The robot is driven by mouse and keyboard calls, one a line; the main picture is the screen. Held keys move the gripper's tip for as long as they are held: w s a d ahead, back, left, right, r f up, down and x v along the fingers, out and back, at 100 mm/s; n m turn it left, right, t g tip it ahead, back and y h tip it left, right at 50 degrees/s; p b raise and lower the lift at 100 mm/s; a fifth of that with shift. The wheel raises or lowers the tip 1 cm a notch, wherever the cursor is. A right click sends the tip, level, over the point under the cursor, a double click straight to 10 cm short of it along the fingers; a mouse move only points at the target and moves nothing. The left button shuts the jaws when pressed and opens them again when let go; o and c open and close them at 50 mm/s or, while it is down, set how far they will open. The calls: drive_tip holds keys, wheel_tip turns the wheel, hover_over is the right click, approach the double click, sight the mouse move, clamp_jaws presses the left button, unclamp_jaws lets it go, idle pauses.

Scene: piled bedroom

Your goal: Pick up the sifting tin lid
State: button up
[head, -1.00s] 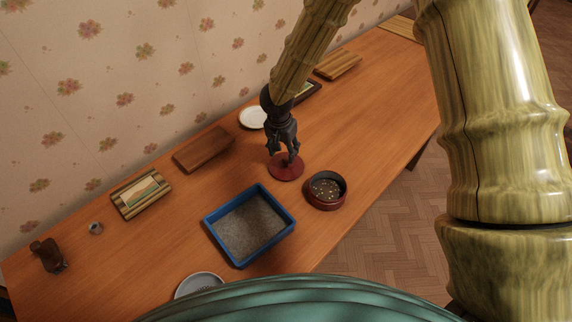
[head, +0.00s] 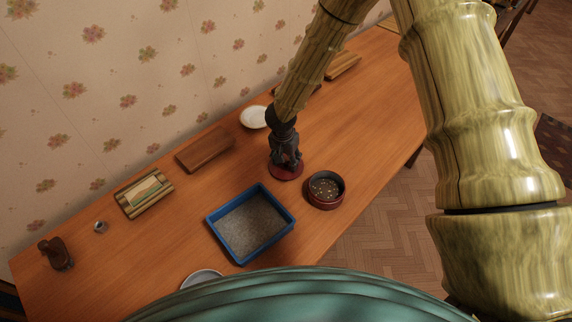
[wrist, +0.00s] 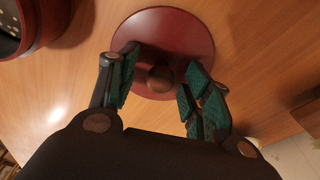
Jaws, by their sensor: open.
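The sifting tin lid is a dark red round disc (head: 287,175) with a small brown knob, lying flat on the wooden table. In the wrist view the lid (wrist: 190,38) shows at the top, with its knob (wrist: 160,78) between my fingers. My gripper (head: 286,165) points down over the lid and is open, and it also shows in the wrist view (wrist: 161,78) with a green-padded finger on each side of the knob. Clear gaps show between fingers and knob. The gripper covers part of the lid in the head view.
A dark red tin (head: 325,190) with speckled contents stands close right of the lid. A blue tray (head: 232,253) of grey grit lies in front. A white plate (head: 254,117), a brown wooden block (head: 205,149) and a striped frame (head: 144,194) lie along the wall side.

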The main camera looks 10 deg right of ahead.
sight(286, 158)
clamp_jaws()
drive_tip(key=shift+r+b, duration=1.6)
drive_tip(key=shift+r, duration=3.4)
